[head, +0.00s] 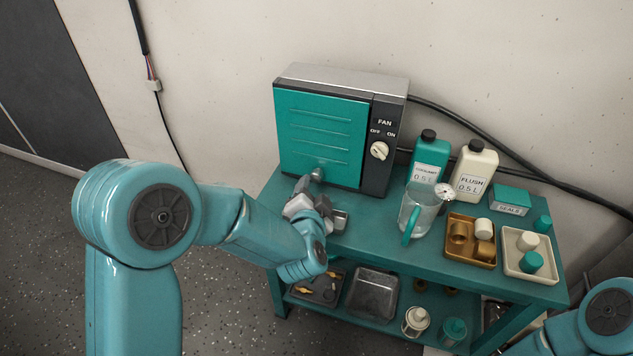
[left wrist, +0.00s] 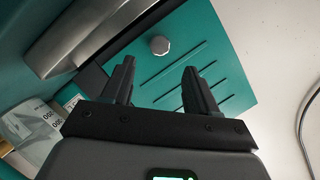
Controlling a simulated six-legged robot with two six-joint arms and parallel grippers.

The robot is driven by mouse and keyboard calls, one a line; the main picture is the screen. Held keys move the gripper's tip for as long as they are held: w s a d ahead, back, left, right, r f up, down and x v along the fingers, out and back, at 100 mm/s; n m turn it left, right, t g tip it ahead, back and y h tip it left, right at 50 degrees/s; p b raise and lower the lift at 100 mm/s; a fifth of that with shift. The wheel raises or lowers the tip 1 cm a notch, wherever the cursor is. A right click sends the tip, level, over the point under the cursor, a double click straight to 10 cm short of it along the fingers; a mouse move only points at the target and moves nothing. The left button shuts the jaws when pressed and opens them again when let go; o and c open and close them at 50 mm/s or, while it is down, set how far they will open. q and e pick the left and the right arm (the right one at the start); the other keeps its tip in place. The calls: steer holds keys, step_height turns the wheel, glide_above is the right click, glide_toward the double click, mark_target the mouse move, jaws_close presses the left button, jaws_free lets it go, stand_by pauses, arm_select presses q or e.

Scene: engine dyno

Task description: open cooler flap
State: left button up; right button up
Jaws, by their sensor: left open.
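The cooler (head: 341,85) is a grey box with a teal flap (head: 318,125) on its front, lying flat against it. The flap has several horizontal ribs and a small round grey knob (head: 317,174) near its lower edge. My left gripper (head: 310,187) is in front of the knob, partly hidden by its own wrist. In the left wrist view, my left gripper (left wrist: 157,75) is open, its fingers apart and empty. The knob (left wrist: 159,45) shows just beyond the fingertips, roughly between them, with the flap (left wrist: 215,50) behind. My right gripper is out of view.
A FAN switch panel (head: 382,145) is right of the flap. On the teal bench (head: 385,235) stand a coolant bottle (head: 429,160), a flush bottle (head: 474,170), a clear jug (head: 422,208) and two small trays, a tan one (head: 484,258) and a pale one (head: 540,272).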

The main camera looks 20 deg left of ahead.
mark_target(317, 177)
arm_select(q)
steer(key=b+x, duration=0.1)
steer(key=x, duration=0.6)
steer(key=shift+s, duration=0.1)
jaws_close()
